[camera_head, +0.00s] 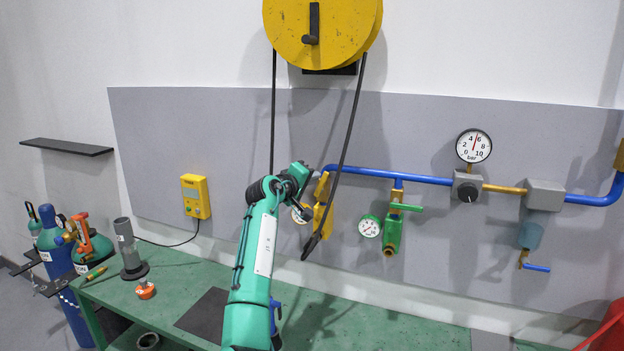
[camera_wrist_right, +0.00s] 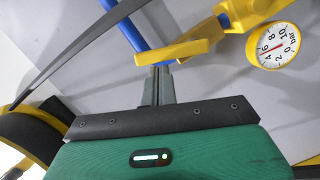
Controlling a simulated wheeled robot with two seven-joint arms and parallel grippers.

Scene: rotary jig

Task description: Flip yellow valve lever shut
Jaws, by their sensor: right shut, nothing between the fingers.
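The yellow valve (camera_head: 321,212) hangs on the left end of the blue pipe on the grey wall panel. Its yellow lever (camera_wrist_right: 178,52) crosses the upper middle of the wrist view, and the valve body (camera_wrist_right: 252,12) shows at the top right there. A round white gauge (camera_wrist_right: 272,46) sits beside the body. My right gripper (camera_head: 309,173) is at the valve's upper left in the head view. Its fingers (camera_wrist_right: 158,72) are shut and empty, with the tips right at the lever; whether they touch it I cannot tell. My left gripper is out of view.
A black cable loop (camera_head: 352,125) hangs from the yellow reel (camera_head: 322,30) close to my right gripper. A green valve (camera_head: 392,232) with its own gauge (camera_head: 369,226) is to the right. A green bench (camera_head: 400,325) lies below.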

